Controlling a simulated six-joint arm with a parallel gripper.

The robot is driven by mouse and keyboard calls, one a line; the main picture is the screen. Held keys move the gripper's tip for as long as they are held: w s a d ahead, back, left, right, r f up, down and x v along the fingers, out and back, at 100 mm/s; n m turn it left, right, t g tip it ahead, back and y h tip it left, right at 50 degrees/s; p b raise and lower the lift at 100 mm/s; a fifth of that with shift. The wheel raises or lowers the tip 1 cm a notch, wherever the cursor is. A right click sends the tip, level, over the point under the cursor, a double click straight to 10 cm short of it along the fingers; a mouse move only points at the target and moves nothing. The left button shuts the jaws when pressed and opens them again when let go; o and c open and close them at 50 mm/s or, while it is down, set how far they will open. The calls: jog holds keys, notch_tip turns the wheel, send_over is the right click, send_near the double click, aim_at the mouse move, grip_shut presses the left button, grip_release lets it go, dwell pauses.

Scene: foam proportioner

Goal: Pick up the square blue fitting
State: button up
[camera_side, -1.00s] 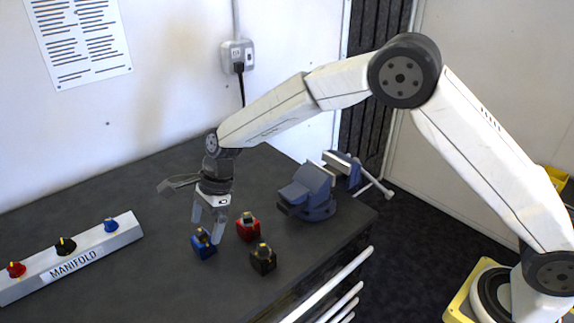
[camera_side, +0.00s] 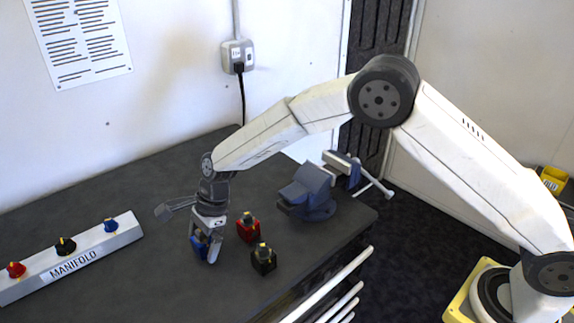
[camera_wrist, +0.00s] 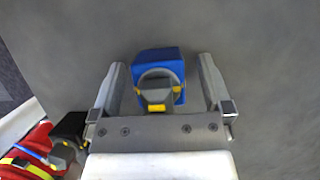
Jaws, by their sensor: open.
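The square blue fitting (camera_side: 199,245) stands on the dark bench top. In the wrist view the blue fitting (camera_wrist: 158,68) shows a blue square body with a round grey top and yellow marks. My gripper (camera_side: 204,250) is open and lowered around it, with one finger on each side. In the wrist view my gripper (camera_wrist: 160,80) shows a gap between each finger and the fitting. In the side view the fingers partly hide the fitting.
A red fitting (camera_side: 248,230) and a black fitting (camera_side: 264,260) stand close by on the right. A blue vise (camera_side: 308,195) is behind them. A white manifold (camera_side: 75,258) with several coloured knobs lies at left. Bare bench lies between manifold and gripper.

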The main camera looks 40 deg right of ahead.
aim_at(200, 232)
grip_shut()
jog(key=shift+r, duration=0.15)
jog(key=shift+r, duration=1.4)
jog(key=s+d+r, duration=0.2)
jog(key=s+r, duration=0.3)
jog(key=s, duration=0.1)
jog(key=s+d+r, duration=0.3)
jog(key=s+r, duration=0.2)
jog(key=s, duration=0.1)
jog(key=shift+s+d, duration=0.35)
jog(key=shift+s, duration=0.05)
